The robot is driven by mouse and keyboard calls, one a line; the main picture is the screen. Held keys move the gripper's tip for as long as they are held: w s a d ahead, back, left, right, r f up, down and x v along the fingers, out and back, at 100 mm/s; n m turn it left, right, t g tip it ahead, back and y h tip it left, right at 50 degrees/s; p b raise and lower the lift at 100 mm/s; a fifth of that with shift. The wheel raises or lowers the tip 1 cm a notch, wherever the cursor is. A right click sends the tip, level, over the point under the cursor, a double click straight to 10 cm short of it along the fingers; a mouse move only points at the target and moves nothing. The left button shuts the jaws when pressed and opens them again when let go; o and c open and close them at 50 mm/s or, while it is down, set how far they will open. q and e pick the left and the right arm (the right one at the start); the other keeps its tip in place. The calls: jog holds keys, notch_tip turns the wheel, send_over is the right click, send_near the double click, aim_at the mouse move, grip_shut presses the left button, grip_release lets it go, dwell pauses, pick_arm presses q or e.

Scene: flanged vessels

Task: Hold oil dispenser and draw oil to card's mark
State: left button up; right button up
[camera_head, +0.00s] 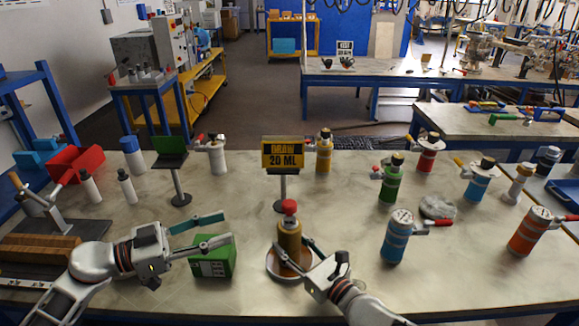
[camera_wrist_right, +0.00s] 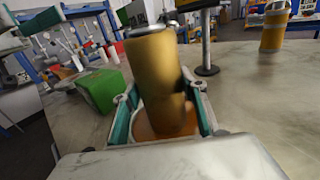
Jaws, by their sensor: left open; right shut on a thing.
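The card (camera_head: 282,155) on a dark stand reads "DRAW 20 ML". In front of it a brass-coloured dispenser (camera_head: 289,238) with a red knob stands upright over a round brown dish (camera_head: 274,272). My right gripper (camera_head: 293,247) is shut around its lower body. In the right wrist view the dispenser's gold cylinder (camera_wrist_right: 156,72) stands between the teal finger pads. My left gripper (camera_head: 226,228) is open and empty, left of the dispenser and above the green box, with its fingers pointing right. Any volume scale on the dispenser is too small to read.
A green box (camera_head: 212,262) sits just left of the dispenser. A blue-banded vessel (camera_head: 397,238), a green one (camera_head: 391,181) and other flanged vessels stand to the right. A green card stand (camera_head: 173,165) and white bottles (camera_head: 127,187) are at left.

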jog(key=o, duration=1.5)
